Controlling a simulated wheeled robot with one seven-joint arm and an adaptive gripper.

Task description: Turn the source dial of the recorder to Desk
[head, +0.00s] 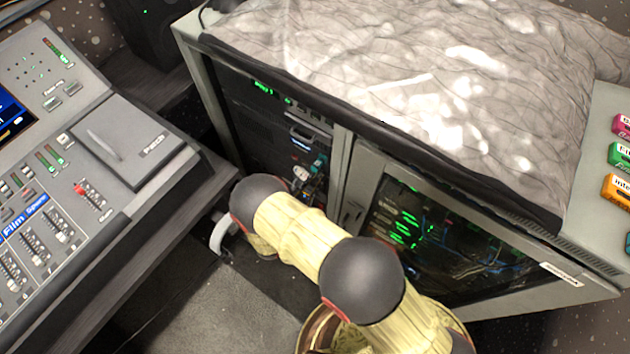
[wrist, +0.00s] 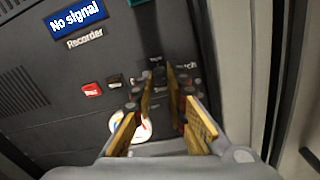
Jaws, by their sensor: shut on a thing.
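The recorder (wrist: 60,75) is a dark panel in the wrist view, with a blue "No signal" display and the word Recorder under it. My gripper (wrist: 159,82) has its tan-padded fingers closed around a small dark knob, the source dial (wrist: 158,72), at the right of the panel. The fingers hide most of the dial and its pointer. Small white lettering beside it is partly covered, so I cannot read the setting. In the head view my arm reaches into the left rack bay, and the gripper there is too small and covered to make out.
A red button (wrist: 91,90) and a black button (wrist: 114,82) sit left of the fingers. A mixing desk (head: 120,215) stands at left. A grey cover (head: 420,70) lies on top.

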